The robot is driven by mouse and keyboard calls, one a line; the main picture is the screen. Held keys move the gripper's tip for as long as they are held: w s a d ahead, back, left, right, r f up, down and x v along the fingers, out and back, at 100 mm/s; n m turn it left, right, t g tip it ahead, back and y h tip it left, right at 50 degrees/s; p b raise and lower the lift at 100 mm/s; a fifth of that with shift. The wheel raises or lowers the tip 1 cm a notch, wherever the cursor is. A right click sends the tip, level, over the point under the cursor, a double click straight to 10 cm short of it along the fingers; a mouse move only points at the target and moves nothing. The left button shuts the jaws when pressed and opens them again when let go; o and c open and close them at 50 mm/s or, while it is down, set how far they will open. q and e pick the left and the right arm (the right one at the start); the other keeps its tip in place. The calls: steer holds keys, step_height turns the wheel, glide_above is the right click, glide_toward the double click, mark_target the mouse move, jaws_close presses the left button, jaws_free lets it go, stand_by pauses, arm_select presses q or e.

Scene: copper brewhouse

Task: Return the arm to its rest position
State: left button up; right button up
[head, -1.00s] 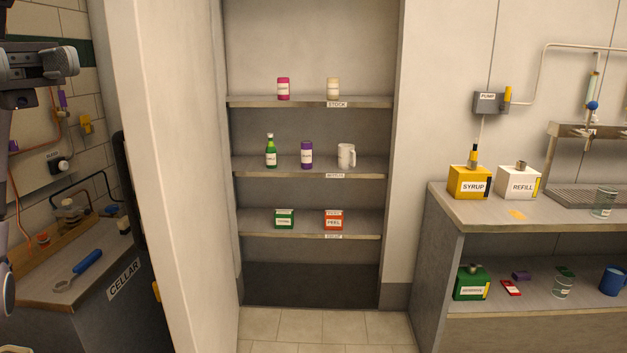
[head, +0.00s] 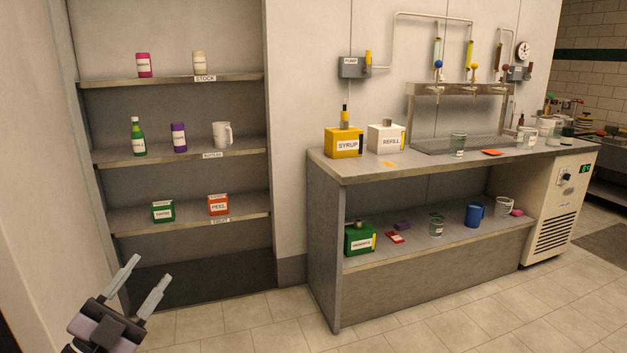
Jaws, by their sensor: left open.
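My left gripper (head: 146,279) shows at the lower left of the head view, low in front of the shelf unit. Its two grey fingers are spread apart with nothing between them. It is apart from the shelves and the counter. My right gripper is out of view.
The shelf unit (head: 180,214) holds cans, a green bottle, a white mug and small boxes. The counter (head: 360,171) at right carries a yellow syrup box (head: 344,143), a white refill box (head: 386,138) and glasses. Its lower shelf holds more items. The tiled floor (head: 230,322) in front is clear.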

arm_select(q)
steer(key=s+d+f+n+g+y+b, duration=0.2)
steer(key=s+f+n, duration=0.1)
steer(key=f, duration=0.6)
steer(key=s+d+f+n+g+y+b, duration=0.1)
steer(key=s+f+n+g+y, duration=0.15)
steer(key=f, duration=0.55)
steer(key=s+d+f+n+g+y+b, duration=0.1)
steer(key=s+d+f+n+y+b, duration=0.2)
steer(key=f, duration=0.6)
steer(key=s+d+f+n+g, duration=0.2)
steer(key=s+f+g, duration=0.1)
steer(key=s+f, duration=0.35)
steer(key=s+d+f+n+g, duration=0.25)
steer(key=s+f+g, duration=0.2)
steer(key=f, duration=0.25)
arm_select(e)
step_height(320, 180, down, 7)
arm_select(q)
step_height(320, 180, up, 16)
steer(key=a+t+p, duration=0.1)
steer(key=p, duration=1.6)
steer(key=shift+s+a+f, duration=0.2)
steer(key=shift+s+a, duration=0.2)
steer(key=shift+s, duration=0.05)
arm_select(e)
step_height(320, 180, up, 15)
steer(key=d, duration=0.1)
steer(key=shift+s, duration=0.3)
